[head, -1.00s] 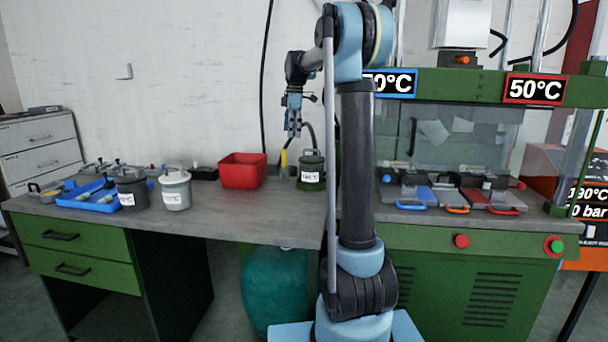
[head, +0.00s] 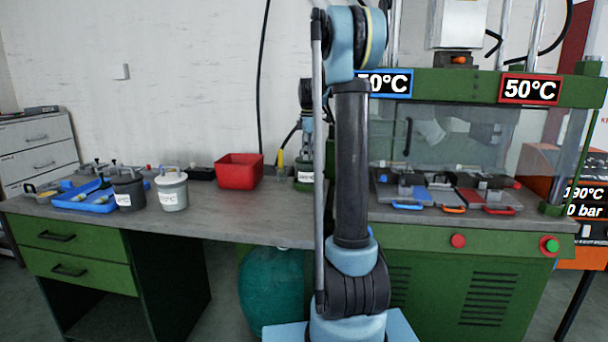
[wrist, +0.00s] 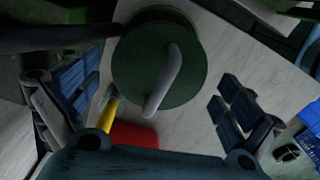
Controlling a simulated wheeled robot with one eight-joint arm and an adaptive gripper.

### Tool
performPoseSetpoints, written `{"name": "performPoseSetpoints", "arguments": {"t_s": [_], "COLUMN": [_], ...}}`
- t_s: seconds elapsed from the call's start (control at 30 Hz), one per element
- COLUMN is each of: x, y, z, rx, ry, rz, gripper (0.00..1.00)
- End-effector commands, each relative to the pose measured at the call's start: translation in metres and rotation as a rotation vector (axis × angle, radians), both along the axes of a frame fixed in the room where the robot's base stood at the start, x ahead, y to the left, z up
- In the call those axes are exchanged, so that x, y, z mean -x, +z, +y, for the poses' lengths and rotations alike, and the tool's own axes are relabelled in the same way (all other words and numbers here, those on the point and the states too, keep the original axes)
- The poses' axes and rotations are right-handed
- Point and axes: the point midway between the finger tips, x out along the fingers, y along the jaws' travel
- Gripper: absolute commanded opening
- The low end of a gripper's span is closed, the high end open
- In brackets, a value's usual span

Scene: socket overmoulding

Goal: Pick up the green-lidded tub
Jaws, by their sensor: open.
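The green-lidded tub (head: 304,176) stands on the workbench right of the red bin, partly hidden by my arm in the head view. In the wrist view its round green lid (wrist: 135,72) with a pale grey handle (wrist: 172,78) lies below the camera. My gripper (wrist: 155,88) is open, its finger pads apart on the left and right of the lid, with nothing between them seen to be gripped. In the head view my gripper is just above the tub, mostly behind my arm.
The red bin (head: 239,172) stands left of the tub, with a yellow-handled tool (head: 280,158) between them. A dark-lidded tub (head: 128,188) and a white tub (head: 172,190) stand further left by a blue tray (head: 84,200). The green press (head: 470,88) is at right.

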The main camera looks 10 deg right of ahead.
Motion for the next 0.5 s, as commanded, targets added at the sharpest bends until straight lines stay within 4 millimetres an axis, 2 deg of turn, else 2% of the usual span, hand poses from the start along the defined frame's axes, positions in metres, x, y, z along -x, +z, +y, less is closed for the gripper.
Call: {"name": "performPoseSetpoints", "arguments": {"t_s": [0.1, 0.33, 0.5], "x": [0.0, -0.002, -0.005], "y": [-0.012, -0.025, -0.049], "z": [0.0, -0.001, -0.005], "rx": [0.0, 0.0, 0.0], "ry": [0.0, 0.0, 0.0], "rz": [0.0, 0.0, 0.0], "gripper": [1.0, 1.0, 1.0]}}
